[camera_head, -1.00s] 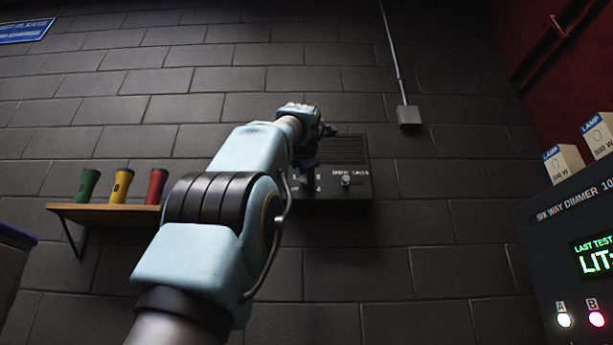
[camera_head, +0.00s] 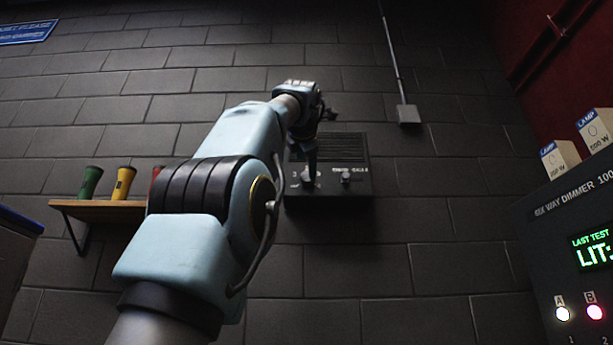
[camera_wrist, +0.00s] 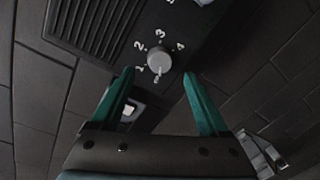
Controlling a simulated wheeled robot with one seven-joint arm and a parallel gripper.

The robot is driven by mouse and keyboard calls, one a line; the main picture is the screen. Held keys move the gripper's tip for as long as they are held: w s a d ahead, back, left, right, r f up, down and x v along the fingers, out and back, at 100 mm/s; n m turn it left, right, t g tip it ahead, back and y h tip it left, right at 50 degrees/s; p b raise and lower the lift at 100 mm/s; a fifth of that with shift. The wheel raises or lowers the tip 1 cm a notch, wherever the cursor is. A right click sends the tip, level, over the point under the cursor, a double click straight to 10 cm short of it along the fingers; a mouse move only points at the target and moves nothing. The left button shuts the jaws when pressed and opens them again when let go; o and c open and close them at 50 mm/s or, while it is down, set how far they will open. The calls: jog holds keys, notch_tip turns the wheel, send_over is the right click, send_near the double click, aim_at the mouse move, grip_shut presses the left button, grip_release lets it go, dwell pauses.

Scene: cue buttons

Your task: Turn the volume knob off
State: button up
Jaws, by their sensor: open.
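A dark control box (camera_head: 355,150) with a slotted grille is fixed to the brick wall. In the wrist view a round grey knob (camera_wrist: 158,60) sits on its face, ringed by numbers 1 to 4, with a pale mark at its lower edge. My gripper (camera_wrist: 159,76) is open, its two green fingers spread on either side of the knob's near edge. I see no contact with it. In the head view my gripper (camera_head: 309,170) hangs over the left part of the box and partly hides the controls there. The small lettering is too blurred to read.
A second control (camera_head: 346,178) is at the box's right. In the wrist view a pale switch-like part (camera_wrist: 130,112) lies by the left finger. A shelf (camera_head: 100,208) with coloured cups is at left; a dimmer unit (camera_head: 560,225) with lamp boxes stands at right.

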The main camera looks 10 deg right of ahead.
jog(key=b+v, duration=0.1)
jog(key=v, duration=0.4)
jog(key=shift+s+a, duration=0.1)
jog(key=shift+s, duration=0.25)
dwell(0.3)
